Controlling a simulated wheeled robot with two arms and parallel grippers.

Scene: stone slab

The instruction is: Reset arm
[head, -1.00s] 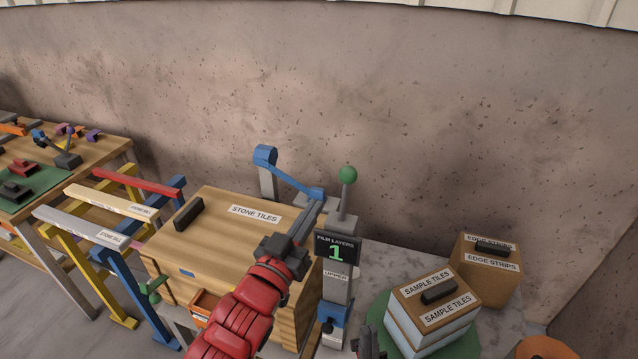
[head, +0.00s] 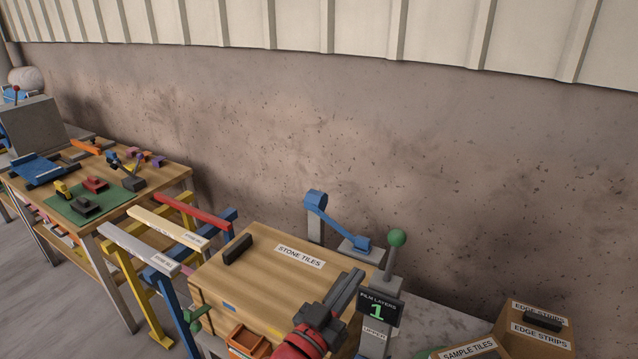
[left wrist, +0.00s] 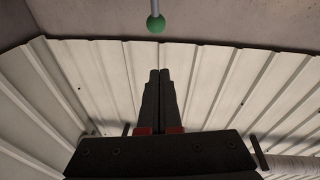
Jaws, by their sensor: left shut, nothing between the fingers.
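My left gripper (head: 345,292) reaches in from the bottom of the head view, red arm behind it, with its fingers together and empty. It is over the right part of the wooden stone tiles box (head: 262,275), left of the post with the green ball lever (head: 397,238). In the left wrist view the two dark fingers (left wrist: 158,78) lie side by side, pointing toward the green ball (left wrist: 156,23) with a gap between. My right gripper is not seen in the head view.
A film layers display (head: 377,308) reading 1 is on the post. A blue hinged arm (head: 336,222) stands behind the box. Edge strips (head: 540,318) and sample tiles (head: 470,350) boxes are at the lower right. Coloured trestles (head: 155,225) and a workbench (head: 150,182) stand left.

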